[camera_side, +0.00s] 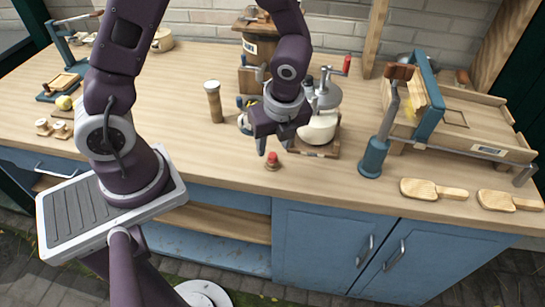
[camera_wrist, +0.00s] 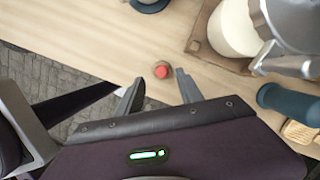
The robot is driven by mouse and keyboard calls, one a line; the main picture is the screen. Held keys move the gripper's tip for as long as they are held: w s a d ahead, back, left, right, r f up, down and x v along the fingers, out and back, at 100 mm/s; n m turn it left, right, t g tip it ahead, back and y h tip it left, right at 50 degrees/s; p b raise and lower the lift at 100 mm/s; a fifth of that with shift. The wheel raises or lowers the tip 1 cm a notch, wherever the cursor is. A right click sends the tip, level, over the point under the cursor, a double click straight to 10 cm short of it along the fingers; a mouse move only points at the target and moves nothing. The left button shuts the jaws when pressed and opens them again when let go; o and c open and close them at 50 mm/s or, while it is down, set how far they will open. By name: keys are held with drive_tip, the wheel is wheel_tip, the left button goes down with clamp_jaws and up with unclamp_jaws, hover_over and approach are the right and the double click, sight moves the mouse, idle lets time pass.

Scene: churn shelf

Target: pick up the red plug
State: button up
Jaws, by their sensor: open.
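The red plug (camera_side: 273,160) is small, with a red top on a brownish round base. It stands upright on the wooden counter (camera_side: 170,80) near the front edge. It also shows in the wrist view (camera_wrist: 161,72), between and just beyond my fingertips. My gripper (camera_side: 270,145) is open and empty, pointing down above the counter close to the plug. In the wrist view my gripper (camera_wrist: 159,88) has one finger on each side of the plug's position, apart from it. I cannot tell the exact height gap.
A churn with a white jar (camera_side: 318,128) stands on a wooden base just behind and right of my gripper. A blue post (camera_side: 374,155) stands further right, by wooden paddles (camera_side: 434,189). A wooden cylinder (camera_side: 214,102) stands to the left. The counter left of the plug is clear.

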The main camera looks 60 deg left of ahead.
sight(272, 154)
drive_tip(key=x, duration=0.4)
drive_tip(key=shift+w, duration=0.1)
clamp_jaws()
drive_tip(key=shift+r, duration=0.15)
